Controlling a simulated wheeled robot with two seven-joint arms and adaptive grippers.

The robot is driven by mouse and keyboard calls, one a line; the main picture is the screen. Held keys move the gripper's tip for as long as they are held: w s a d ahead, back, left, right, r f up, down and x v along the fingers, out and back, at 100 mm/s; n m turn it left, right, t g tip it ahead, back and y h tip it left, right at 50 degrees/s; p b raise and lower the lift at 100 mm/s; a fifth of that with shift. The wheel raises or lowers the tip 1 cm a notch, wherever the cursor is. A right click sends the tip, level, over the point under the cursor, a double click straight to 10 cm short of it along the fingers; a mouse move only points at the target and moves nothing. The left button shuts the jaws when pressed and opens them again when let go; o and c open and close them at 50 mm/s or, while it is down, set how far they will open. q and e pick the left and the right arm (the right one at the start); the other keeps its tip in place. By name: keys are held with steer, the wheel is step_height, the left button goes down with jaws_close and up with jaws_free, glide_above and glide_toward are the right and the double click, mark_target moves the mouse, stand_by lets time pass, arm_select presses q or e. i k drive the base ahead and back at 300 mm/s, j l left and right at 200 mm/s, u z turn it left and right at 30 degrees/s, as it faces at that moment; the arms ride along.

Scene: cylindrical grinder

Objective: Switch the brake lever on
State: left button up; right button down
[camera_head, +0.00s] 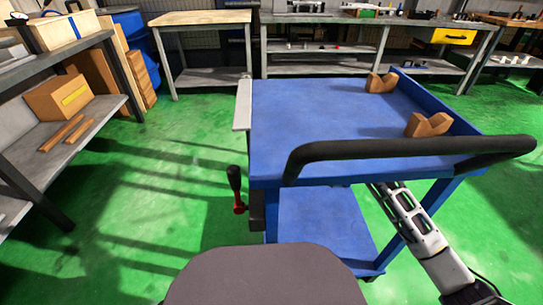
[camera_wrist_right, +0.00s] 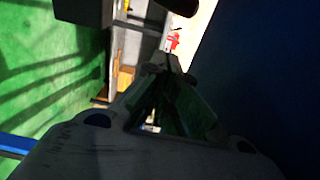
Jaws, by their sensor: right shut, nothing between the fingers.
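The brake lever (camera_head: 236,190), with a black grip and a red lower part, hangs roughly upright at the left side of the blue cart (camera_head: 310,108). My right arm comes in from the lower right and passes under the cart's top, which hides its gripper in the head view. In the right wrist view my right gripper (camera_wrist_right: 165,70) has its fingers drawn together with nothing between them. A small red thing (camera_wrist_right: 171,41) shows just beyond the fingertips; I cannot tell whether it belongs to the lever. My left gripper is not in view.
The cart's black push handle (camera_head: 410,147) crosses its near edge. Two wooden V-shaped blocks (camera_head: 428,125) stand on the cart's top at the right. A shelf (camera_head: 85,120) stands at the left, and workbenches (camera_head: 205,18) line the back. Green floor (camera_head: 160,190) is clear left of the cart.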

mark_target(233, 171)
steer(key=k, duration=1)
